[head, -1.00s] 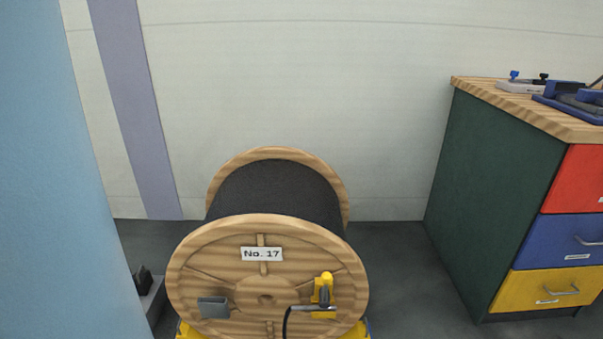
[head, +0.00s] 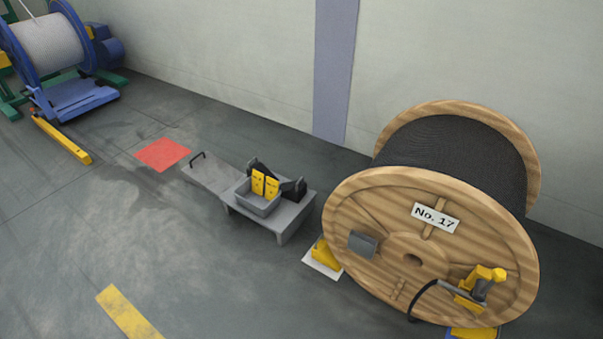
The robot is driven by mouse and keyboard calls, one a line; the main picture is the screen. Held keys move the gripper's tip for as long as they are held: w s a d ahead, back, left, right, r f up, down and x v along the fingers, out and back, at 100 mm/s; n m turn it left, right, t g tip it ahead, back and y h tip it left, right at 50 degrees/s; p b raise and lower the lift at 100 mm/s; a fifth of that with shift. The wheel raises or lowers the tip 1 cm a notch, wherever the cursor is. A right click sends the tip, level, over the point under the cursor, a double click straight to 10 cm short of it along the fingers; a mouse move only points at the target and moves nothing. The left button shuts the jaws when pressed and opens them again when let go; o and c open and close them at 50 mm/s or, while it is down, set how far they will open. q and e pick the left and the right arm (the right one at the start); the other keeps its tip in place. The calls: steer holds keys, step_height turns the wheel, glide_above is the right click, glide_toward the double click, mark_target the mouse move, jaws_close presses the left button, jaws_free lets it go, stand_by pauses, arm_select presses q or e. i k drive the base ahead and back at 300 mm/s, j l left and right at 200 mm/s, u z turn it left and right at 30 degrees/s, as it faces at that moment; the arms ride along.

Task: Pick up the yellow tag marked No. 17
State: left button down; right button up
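Two yellow tags (head: 264,184) stand side by side in a small grey bin (head: 258,206) on a low grey stand. Any marking on them is too small to read, so I cannot tell which is No. 17. A large wooden cable drum (head: 412,258) wound with black cable stands to the right, with a white plate (head: 435,218) reading "No. 17" on its front flange. A grey holder (head: 363,243) and a yellow clamp (head: 479,285) with a black cable end are also on that flange. Neither of my grippers is in view.
The low stand (head: 290,224) has black parts behind the bin and a flat grey plate with a handle on its left. A red floor patch (head: 163,154) lies farther left. A blue reel stand (head: 75,97) is far left. A yellow chock (head: 326,254) sits beside the drum.

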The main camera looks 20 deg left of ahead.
mark_target(271, 191)
steer(key=u, duration=0.7)
